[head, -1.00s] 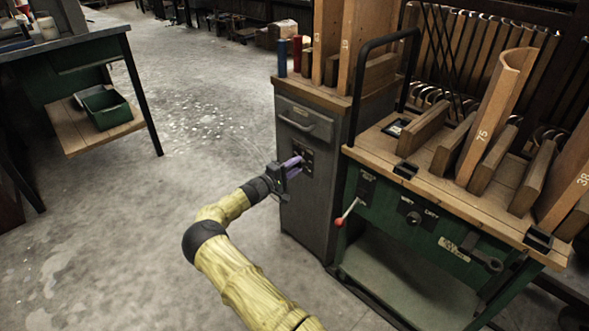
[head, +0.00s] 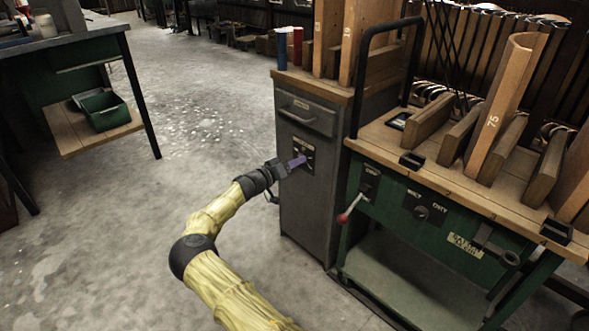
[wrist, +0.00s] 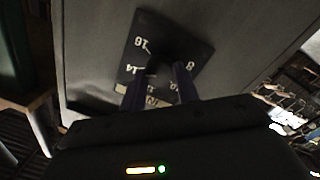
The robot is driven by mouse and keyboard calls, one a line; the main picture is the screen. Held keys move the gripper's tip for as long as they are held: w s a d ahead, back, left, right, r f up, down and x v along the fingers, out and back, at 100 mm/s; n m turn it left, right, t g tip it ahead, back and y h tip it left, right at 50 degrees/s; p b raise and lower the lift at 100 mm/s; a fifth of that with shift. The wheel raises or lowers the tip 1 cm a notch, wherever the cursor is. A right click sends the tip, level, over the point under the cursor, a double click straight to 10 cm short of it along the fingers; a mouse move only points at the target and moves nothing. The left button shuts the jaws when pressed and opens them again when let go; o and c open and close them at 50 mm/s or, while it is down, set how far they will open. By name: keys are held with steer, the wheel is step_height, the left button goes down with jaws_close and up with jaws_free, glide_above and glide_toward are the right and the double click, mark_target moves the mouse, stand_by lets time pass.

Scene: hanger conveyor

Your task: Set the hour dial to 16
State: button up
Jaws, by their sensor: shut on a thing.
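The hour dial is a dark square plate (head: 309,149) on the front of a grey cabinet, below its drawer handle. In the wrist view, the plate (wrist: 190,40) looks tilted and bears white marks that seem to read 16, 14, 12 and 8. A dark knob (wrist: 160,62) sits in the middle of the plate. My gripper (head: 298,162) reaches the dial from the left, its purple fingers at the plate. In the wrist view, the fingers of my gripper (wrist: 158,84) are shut on the knob from both sides. The fingers hide part of the knob and plate, and I cannot tell which number it points to.
The grey cabinet (head: 305,205) has a drawer handle (head: 304,113) above the dial. To its right stands a green bench (head: 420,200) with a red-tipped lever (head: 342,218) and another knob (head: 420,214).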

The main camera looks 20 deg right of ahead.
steer(key=shift+m+y+b, duration=0.5)
steer(key=shift+m+b, duration=5)
steer(key=shift+b, duration=0.1)
steer(key=o, duration=1)
steer(key=shift+c, duration=0.2)
steer(key=shift+s+r, duration=0.1)
